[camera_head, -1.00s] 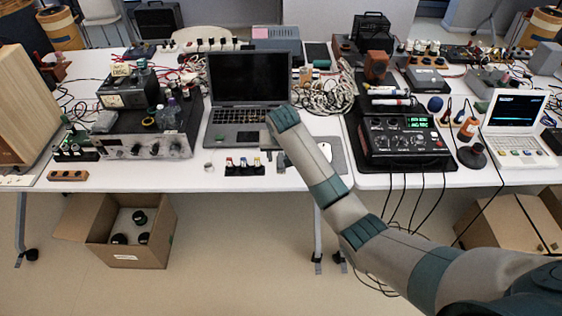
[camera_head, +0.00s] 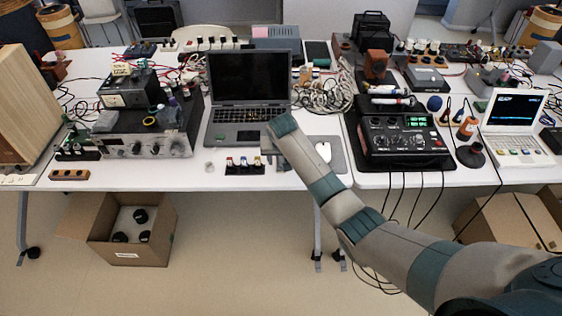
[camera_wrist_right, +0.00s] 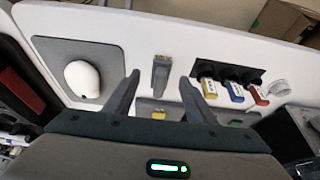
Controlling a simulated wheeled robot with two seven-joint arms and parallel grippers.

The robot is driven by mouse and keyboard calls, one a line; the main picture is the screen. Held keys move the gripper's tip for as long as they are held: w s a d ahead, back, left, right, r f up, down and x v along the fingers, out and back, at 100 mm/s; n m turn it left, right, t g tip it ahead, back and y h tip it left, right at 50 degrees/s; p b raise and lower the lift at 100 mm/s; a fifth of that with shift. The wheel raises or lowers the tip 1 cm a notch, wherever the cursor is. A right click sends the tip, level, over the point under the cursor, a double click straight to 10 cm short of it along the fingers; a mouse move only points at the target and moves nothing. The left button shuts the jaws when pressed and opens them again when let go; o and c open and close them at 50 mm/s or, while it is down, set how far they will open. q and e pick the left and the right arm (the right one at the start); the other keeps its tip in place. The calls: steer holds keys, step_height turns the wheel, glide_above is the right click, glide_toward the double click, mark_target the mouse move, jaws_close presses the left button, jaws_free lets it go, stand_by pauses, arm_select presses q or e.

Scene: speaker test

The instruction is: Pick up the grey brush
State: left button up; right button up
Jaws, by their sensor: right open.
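The grey brush (camera_wrist_right: 161,75) is a small, narrow grey piece with a tan part at one end. It lies on the white table in the right wrist view. My right gripper (camera_wrist_right: 160,80) is open, its two fingers spread on either side of the brush in that view, with nothing held. I cannot tell how far above the brush the fingertips are. In the head view the right gripper (camera_head: 267,149) points down in front of the laptop, partly hidden by my own wrist. My left gripper is not in view.
A white mouse (camera_head: 323,151) on a grey pad lies right of the gripper. The laptop (camera_head: 226,136) is behind. The table's front edge (camera_head: 230,188) is close. Cables and instruments crowd both sides.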

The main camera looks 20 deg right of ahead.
mark_target(281, 161)
steer(key=shift+w+f, duration=0.3)
steer(key=shift+x, duration=1.45)
steer(key=c, duration=1.2)
steer(key=shift+r, duration=0.1)
steer(key=shift+r, duration=0.45)
steer(key=r, duration=0.2)
steer(key=r+b, duration=0.1)
steer(key=shift+d+r, duration=0.1)
steer(key=shift+d, duration=0.15)
steer(key=s+d+r, duration=0.1)
steer(key=d+r, duration=0.1)
steer(key=d, duration=0.1)
steer(key=s+d+r+b, duration=0.1)
steer(key=d+r, duration=0.1)
steer(key=d, duration=0.2)
steer(key=s+d+r+b, duration=0.1)
steer(key=d+r, duration=0.1)
steer(key=d, duration=0.1)
steer(key=shift+s+d+r, duration=0.2)
steer(key=shift+d+r, duration=0.1)
steer(key=shift+r, duration=0.1)
